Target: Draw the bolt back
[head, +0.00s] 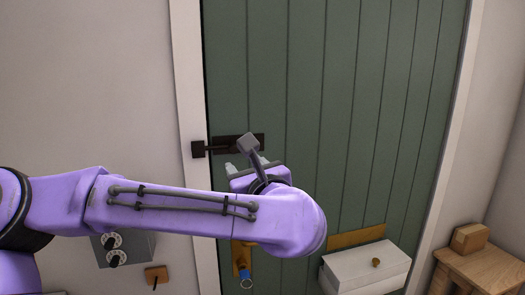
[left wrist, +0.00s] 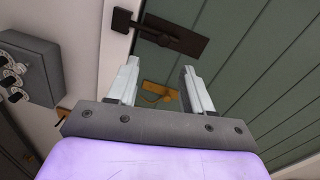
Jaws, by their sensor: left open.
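The bolt (head: 222,147) is a dark rod on a dark backplate (head: 260,140) on the green door. It reaches left to a dark keeper (head: 198,149) on the white door frame and appears to sit in it. The left wrist view also shows the bolt (left wrist: 150,30), its backplate (left wrist: 185,38) and the keeper (left wrist: 121,20). My left gripper (head: 247,165) is open and empty, just below the bolt and apart from it. Part of my wrist hides some of the backplate in the head view. My right gripper is not in view.
A brass lock plate (head: 238,256) with a blue-tagged key (head: 245,275) is lower on the door (head: 350,90). A grey box with dials (head: 135,247) hangs on the left wall. A white box (head: 365,268) and a wooden table (head: 485,268) stand lower right.

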